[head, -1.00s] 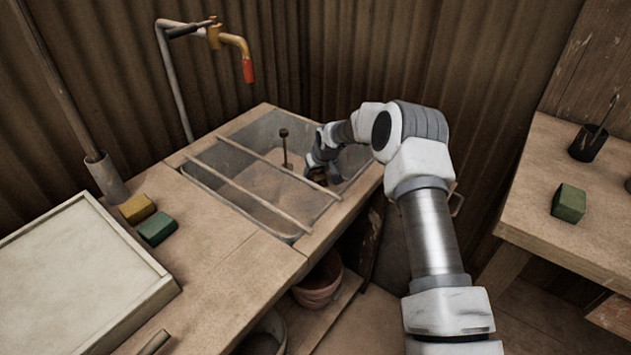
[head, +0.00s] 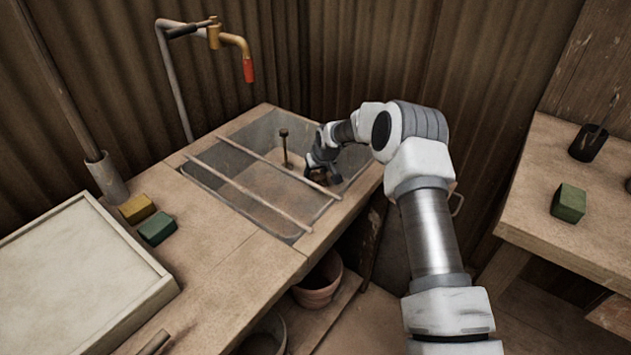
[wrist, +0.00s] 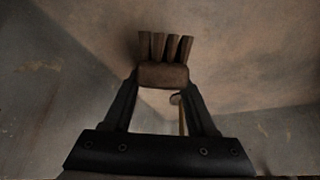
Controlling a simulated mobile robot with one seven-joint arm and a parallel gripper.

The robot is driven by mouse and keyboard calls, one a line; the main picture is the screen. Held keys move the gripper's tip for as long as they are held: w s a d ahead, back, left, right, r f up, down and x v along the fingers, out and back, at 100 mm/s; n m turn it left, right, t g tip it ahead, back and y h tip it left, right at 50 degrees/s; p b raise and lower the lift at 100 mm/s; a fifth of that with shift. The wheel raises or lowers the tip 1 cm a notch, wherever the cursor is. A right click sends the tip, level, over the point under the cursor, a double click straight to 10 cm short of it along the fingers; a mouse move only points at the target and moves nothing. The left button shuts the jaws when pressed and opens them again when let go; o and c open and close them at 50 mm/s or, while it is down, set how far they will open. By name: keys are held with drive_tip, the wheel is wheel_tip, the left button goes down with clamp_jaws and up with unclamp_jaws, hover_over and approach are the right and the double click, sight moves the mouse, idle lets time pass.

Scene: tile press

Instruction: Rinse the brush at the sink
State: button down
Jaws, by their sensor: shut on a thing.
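My gripper (head: 322,176) reaches down into the right part of the sink (head: 205,182). In the wrist view its two dark fingers (wrist: 163,80) are shut on the brush (wrist: 163,75), a brown block with several stiff bristle tufts pointing away from the gripper. The basin's pale floor and walls lie beyond the bristles. I cannot tell whether the bristles touch anything. In the head view the brush is mostly hidden by my gripper. The tap (head: 232,42), with a red tip, stands behind the sink, with no stream visible.
Two rails (head: 248,192) cross the sink, and an upright post with a knob (head: 285,150) stands in it. A yellow block (head: 137,208) and a green block (head: 158,229) lie left of the sink, near a pale framed board (head: 75,265). Another table (head: 570,235) stands at right.

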idle(0.4)
wheel_tip(320, 180, up, 22)
drive_tip(key=p, duration=1.1)
idle(1.0)
drive_tip(key=shift+r, duration=0.1)
idle(1.9)
wheel_tip(320, 180, up, 4)
drive_tip(key=p, duration=0.2)
drive_tip(key=shift+p, duration=0.3)
idle(0.4)
